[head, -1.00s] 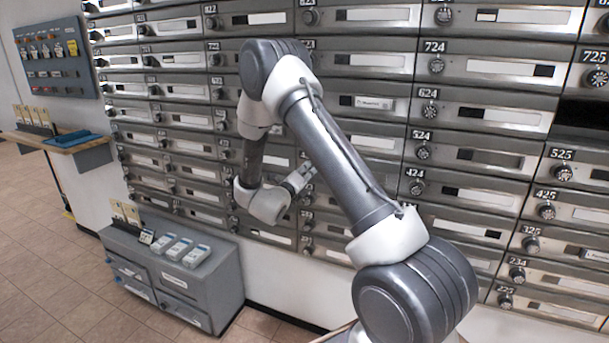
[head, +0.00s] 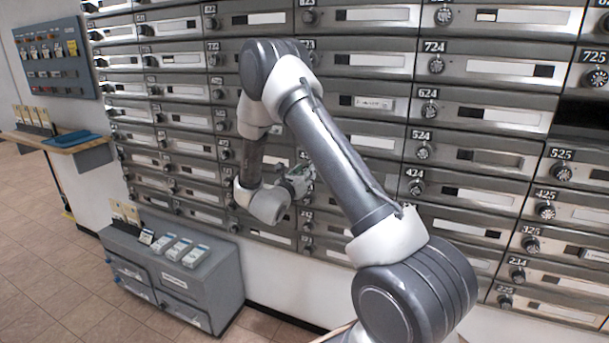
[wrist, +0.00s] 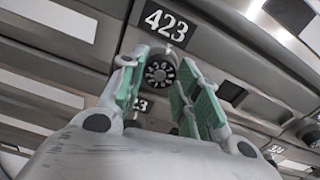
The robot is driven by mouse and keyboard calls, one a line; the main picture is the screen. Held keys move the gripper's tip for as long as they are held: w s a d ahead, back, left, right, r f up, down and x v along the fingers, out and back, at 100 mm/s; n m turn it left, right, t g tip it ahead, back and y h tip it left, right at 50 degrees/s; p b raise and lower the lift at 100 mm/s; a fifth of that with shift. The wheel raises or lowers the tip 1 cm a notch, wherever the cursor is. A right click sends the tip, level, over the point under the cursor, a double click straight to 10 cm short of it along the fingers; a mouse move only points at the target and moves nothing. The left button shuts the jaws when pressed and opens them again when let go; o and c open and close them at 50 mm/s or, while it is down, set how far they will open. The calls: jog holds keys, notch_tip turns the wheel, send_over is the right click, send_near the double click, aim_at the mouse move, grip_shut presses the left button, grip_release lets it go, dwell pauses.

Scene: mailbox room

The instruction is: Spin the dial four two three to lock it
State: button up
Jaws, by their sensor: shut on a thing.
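In the wrist view, the label 423 (wrist: 166,26) sits above a round dark dial (wrist: 160,71) with light marks around its face. My gripper (wrist: 160,84) has its two green-padded fingers on either side of this dial and is shut on it. In the head view, my gripper (head: 300,180) is up against the mailbox wall, and my arm and gripper hide the dial there. The exact setting of the dial is too small to read.
Rows of mailbox doors with similar dials fill the wall, such as the 424 dial (head: 416,187) to the right. A grey cabinet (head: 215,265) stands low at the left. A wooden shelf (head: 62,145) juts out farther left. Tiled floor is open at the lower left.

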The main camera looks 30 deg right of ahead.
dwell(0.3)
jog(key=o, duration=1)
jog(key=shift+o, duration=0.2)
jog(key=v, duration=1.2)
